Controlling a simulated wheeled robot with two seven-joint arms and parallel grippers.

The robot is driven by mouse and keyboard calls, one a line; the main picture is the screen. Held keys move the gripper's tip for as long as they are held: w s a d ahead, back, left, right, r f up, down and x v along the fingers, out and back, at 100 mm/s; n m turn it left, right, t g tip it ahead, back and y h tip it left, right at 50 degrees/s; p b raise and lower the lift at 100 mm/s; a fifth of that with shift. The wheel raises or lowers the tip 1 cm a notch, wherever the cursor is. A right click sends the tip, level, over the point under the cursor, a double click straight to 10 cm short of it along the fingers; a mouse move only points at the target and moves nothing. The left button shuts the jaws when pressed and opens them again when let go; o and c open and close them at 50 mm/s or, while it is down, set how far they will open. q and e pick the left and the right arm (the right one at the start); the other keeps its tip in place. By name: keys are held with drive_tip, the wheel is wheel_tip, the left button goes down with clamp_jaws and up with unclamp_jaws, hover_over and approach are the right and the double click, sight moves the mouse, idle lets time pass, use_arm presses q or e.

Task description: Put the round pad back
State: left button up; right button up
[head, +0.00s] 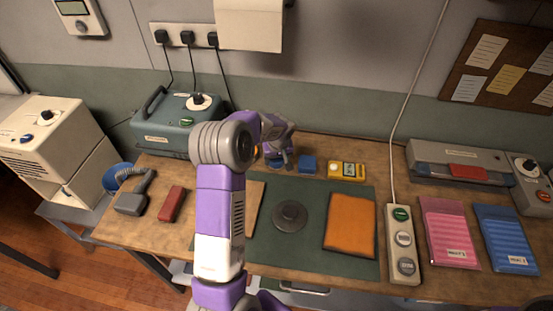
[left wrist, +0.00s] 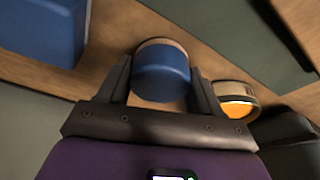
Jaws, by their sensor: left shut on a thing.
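A round blue pad (left wrist: 161,72) with a tan rim is between the two fingers of my left gripper (left wrist: 162,84) in the left wrist view. The fingers are shut on its sides. In the head view my left gripper (head: 279,160) is low over the back of the wooden table, left of a blue block (head: 308,164); the pad is mostly hidden there. I cannot tell whether the pad touches the table. A round holder with an orange inside (left wrist: 236,106) stands close beside the gripper in the left wrist view. My right gripper is not in view.
A green mat (head: 345,195) bears a grey knobbed disc (head: 290,216) and an orange cloth (head: 349,225). A yellow box (head: 346,171) is right of the blue block. A teal machine (head: 174,124) stands at the back left. A button strip (head: 403,245) lies right of the mat.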

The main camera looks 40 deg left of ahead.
use_arm(q)
drive_tip(key=shift+f, duration=0.1)
drive_tip(key=o, duration=1)
drive_tip(key=shift+r, duration=0.2)
drive_tip(key=p+v, duration=0.2)
drive_tip(key=v, duration=1)
drive_tip(key=shift+f, duration=0.1)
